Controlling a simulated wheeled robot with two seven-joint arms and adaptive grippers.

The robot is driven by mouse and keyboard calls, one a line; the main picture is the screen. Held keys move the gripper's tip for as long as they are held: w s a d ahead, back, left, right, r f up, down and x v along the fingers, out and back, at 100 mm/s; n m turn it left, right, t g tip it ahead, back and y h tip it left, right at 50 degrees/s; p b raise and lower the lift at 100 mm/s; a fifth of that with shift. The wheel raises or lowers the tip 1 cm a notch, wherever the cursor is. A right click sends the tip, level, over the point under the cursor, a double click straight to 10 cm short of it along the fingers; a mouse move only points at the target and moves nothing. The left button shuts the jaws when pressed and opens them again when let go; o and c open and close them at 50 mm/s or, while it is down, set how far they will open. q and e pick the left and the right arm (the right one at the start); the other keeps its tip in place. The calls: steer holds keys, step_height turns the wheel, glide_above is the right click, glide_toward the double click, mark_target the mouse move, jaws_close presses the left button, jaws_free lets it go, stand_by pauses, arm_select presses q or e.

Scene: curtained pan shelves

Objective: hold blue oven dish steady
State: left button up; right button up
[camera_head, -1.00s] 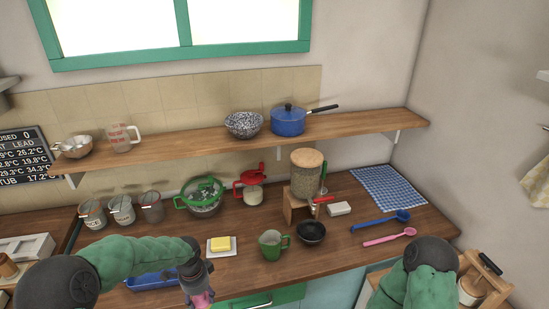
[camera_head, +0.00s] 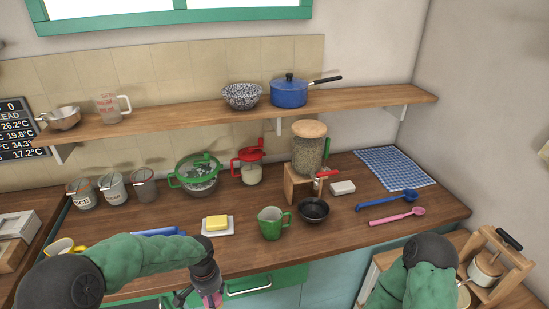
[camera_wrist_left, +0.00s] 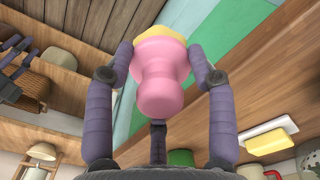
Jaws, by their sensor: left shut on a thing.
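The blue oven dish (camera_head: 158,232) is at the left part of the counter in the head view. Only its far part shows; my left forearm hides the rest. My left gripper (camera_head: 204,298) is low at the counter's front edge, to the right of the dish and apart from it. In the left wrist view, my left gripper (camera_wrist_left: 163,60) is shut on a pink, rounded object (camera_wrist_left: 165,85) with a yellow part at its far end. The dish does not show there. My right arm is at the lower right of the head view, its gripper out of sight.
A butter dish (camera_head: 218,234), a green mug (camera_head: 271,224) and a black bowl (camera_head: 314,210) stand right of the oven dish. A yellow mug (camera_head: 65,246) is to its left. A shelf (camera_head: 200,118) with pans runs above the counter.

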mark_target(216, 302)
arm_select(q)
steer(key=shift+s+d+f+n+b, duration=0.1)
steer(key=shift+d+f+n+b, duration=0.1)
steer(key=shift+f+n+b, duration=0.3)
steer(key=shift+d+f+n+b, duration=0.15)
steer(key=shift+f+n+b, duration=0.1)
steer(key=shift+f+n, duration=0.35)
steer(key=shift+s+d+f+n+b, duration=0.1)
steer(key=shift+d+f+n+b, duration=0.05)
steer(key=shift+f+n+b, duration=0.2)
arm_select(e)
step_height(216, 302, down, 3)
steer(key=shift+f, duration=0.1)
